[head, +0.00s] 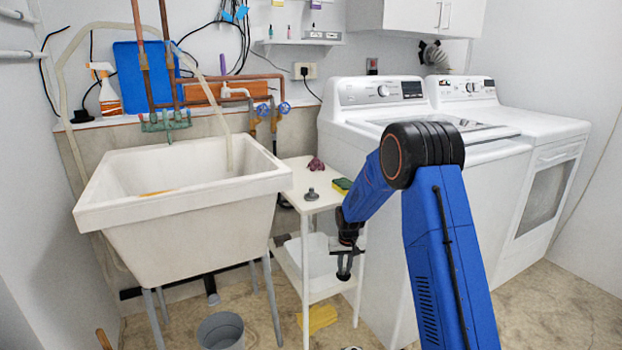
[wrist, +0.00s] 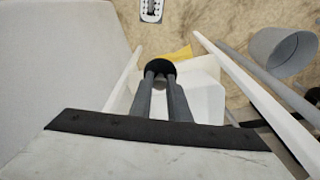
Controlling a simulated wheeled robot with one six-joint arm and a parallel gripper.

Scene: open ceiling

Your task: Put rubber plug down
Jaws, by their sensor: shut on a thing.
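My gripper (head: 347,262) points down between the small white side table (head: 327,203) and the washing machine, and appears lower than the table top in the head view. Its two fingers (wrist: 162,85) are shut on a black round thing, which looks like the rubber plug (wrist: 160,67). The plug is small and dark at the fingertips in the head view (head: 343,277). In the wrist view it hangs in front of a white surface and a yellow thing. I see no support touching it.
On the table top are a dark grey knob-shaped piece (head: 311,194), a dark red lump (head: 316,164) and a green-yellow sponge (head: 342,185). The white sink (head: 185,207) stands left, the washing machine (head: 380,150) right. A grey bucket (head: 221,331) and yellow cloth (head: 318,319) are low down.

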